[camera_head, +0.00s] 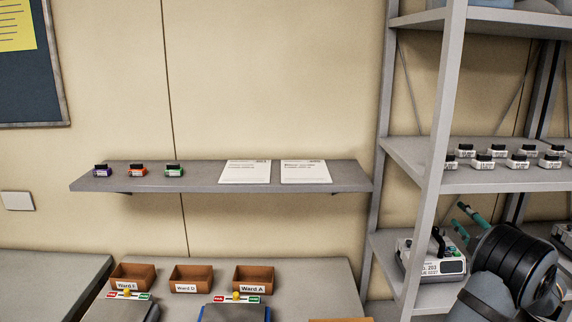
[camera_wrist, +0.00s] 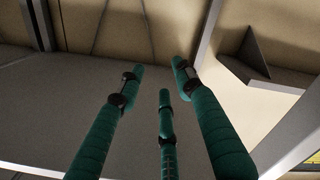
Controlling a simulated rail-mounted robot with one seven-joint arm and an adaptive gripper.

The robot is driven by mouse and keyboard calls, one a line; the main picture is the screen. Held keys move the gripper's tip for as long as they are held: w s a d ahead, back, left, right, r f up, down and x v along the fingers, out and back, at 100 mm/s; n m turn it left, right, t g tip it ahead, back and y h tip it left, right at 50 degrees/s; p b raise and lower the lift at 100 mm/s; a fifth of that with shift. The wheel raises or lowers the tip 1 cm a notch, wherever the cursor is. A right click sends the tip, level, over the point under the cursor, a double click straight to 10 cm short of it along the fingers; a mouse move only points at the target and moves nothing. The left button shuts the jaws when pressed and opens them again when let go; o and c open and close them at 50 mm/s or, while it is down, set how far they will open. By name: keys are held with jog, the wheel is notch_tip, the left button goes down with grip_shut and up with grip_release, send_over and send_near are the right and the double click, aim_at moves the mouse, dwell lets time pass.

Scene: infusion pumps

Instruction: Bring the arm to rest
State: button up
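My gripper (camera_head: 463,220) shows at the lower right of the head view, its teal fingers partly hidden behind my dark arm. It is in front of the grey rack, beside the infusion pump (camera_head: 436,265) on the rack's lower shelf. The wrist view shows the teal fingers of my gripper (camera_wrist: 158,76) spread apart, with nothing between them. Whether any finger touches the rack or pump cannot be told.
The grey rack (camera_head: 431,200) holds several small labelled blocks on its middle shelf. A wall shelf (camera_head: 210,180) carries three coloured blocks and two papers. Brown ward bins (camera_head: 190,280) stand on the table below. A grey surface (camera_wrist: 55,100) and bracket (camera_wrist: 258,65) lie beyond the fingers.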

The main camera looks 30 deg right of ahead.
jog(key=s+a+f+n+t+y+p, duration=0.1)
jog(key=s+f+n+y+p, duration=0.1)
jog(key=s+f+n+y, duration=0.1)
jog(key=s+f, duration=0.1)
jog(key=s, duration=0.1)
jog(key=shift+s+f+t+y, duration=0.3)
jog(key=shift+f+y, duration=0.1)
jog(key=shift+a+r+p, duration=0.1)
jog(key=shift+p, duration=0.2)
